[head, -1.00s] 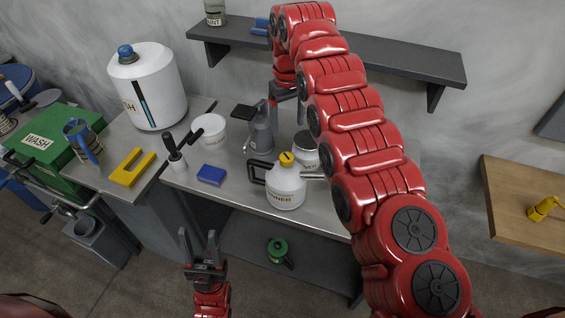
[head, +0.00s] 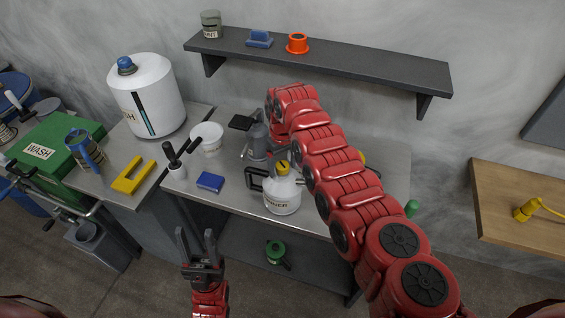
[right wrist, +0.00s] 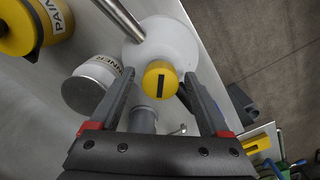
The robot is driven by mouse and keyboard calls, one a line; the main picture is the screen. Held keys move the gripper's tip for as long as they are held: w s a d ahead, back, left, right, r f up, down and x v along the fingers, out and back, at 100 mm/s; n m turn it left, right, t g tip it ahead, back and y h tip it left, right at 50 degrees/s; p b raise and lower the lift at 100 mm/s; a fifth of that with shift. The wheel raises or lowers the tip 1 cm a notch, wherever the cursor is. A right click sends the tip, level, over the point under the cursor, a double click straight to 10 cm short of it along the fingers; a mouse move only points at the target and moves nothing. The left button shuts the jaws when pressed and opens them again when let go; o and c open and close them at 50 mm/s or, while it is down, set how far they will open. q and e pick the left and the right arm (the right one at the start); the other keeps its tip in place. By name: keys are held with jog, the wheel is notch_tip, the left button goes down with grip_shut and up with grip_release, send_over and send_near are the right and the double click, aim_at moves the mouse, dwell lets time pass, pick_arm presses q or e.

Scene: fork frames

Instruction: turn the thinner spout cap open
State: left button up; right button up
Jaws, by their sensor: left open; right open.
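The white thinner can (head: 282,196) stands on the grey workbench, its black handle at left. Its yellow cap (head: 282,167) sits on top; in the right wrist view the cap (right wrist: 160,79) shows a dark slot across its face. My right gripper (right wrist: 158,76) is open, with its fingertips on either side of the cap in that view and a gap at each side. I cannot tell how far above the cap they are. My left gripper (head: 197,236) is open and empty in front of the bench.
A grey-lidded jar (right wrist: 90,88) stands close beside the can. A metal spout tube (right wrist: 120,18) sticks out from the can. A grey can (head: 258,143), white tub (head: 207,138) and blue block (head: 210,181) stand nearby. The wall shelf (head: 350,67) is above.

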grip_shut()
jog(key=shift+f+b, duration=0.15)
jog(key=shift+b, duration=0.55)
jog(key=n+b, duration=0.5)
jog(key=b, duration=0.3)
jog(key=shift+w+f, duration=0.1)
jog(key=shift+r+n+b, duration=0.2)
jog(key=shift+n+b, duration=1.1)
jog(key=shift+n, duration=0.3)
grip_release()
jog(key=shift+r, duration=0.1)
